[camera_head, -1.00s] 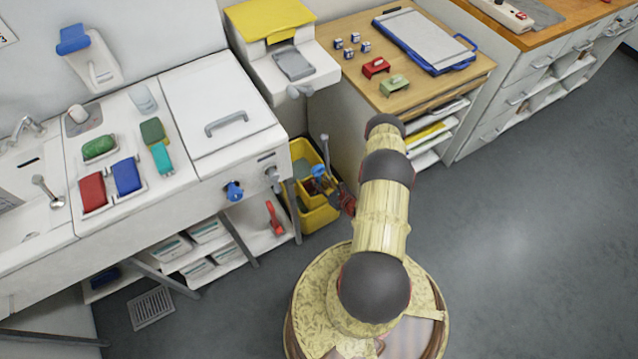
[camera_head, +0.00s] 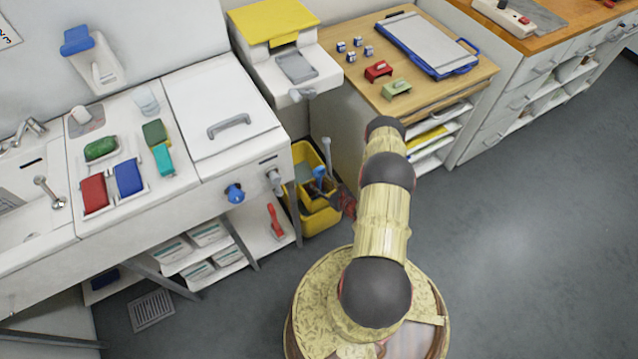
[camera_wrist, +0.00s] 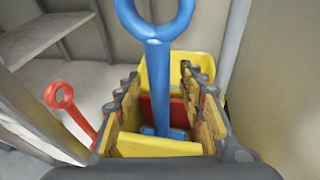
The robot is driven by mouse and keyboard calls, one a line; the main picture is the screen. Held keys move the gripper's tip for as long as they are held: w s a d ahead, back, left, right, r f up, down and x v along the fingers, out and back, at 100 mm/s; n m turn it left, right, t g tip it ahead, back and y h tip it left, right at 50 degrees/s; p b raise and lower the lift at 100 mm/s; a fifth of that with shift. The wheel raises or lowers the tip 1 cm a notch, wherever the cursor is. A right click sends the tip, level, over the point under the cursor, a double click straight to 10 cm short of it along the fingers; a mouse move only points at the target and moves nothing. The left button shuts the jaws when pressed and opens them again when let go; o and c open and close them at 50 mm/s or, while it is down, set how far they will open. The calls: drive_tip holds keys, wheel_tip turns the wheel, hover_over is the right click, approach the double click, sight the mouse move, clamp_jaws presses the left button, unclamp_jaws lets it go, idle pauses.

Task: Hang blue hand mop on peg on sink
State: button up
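The blue hand mop (camera_head: 319,174) stands upright in a yellow bucket (camera_head: 322,221) beside the sink unit. In the wrist view, its ringed blue handle (camera_wrist: 158,55) rises between the fingers of my gripper (camera_wrist: 159,85). The gripper is open, with a gap on both sides of the handle. In the head view my arm hides most of the gripper. A grey peg-like fitting (camera_head: 275,181) sticks out of the sink unit's front, next to a blue knob-like part (camera_head: 234,193).
A grey handle (camera_head: 326,150) also stands in the bucket. A red-handled tool (camera_head: 275,220) lies on the shelf under the sink, left of the bucket. A wooden-topped cabinet (camera_head: 405,95) stands close on the right. Open floor (camera_head: 520,240) lies to the right.

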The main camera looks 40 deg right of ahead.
drive_tip(key=shift+s, duration=0.1)
drive_tip(key=v, duration=1.1)
drive_tip(key=shift+s, duration=0.4)
drive_tip(key=shift+r, duration=0.15)
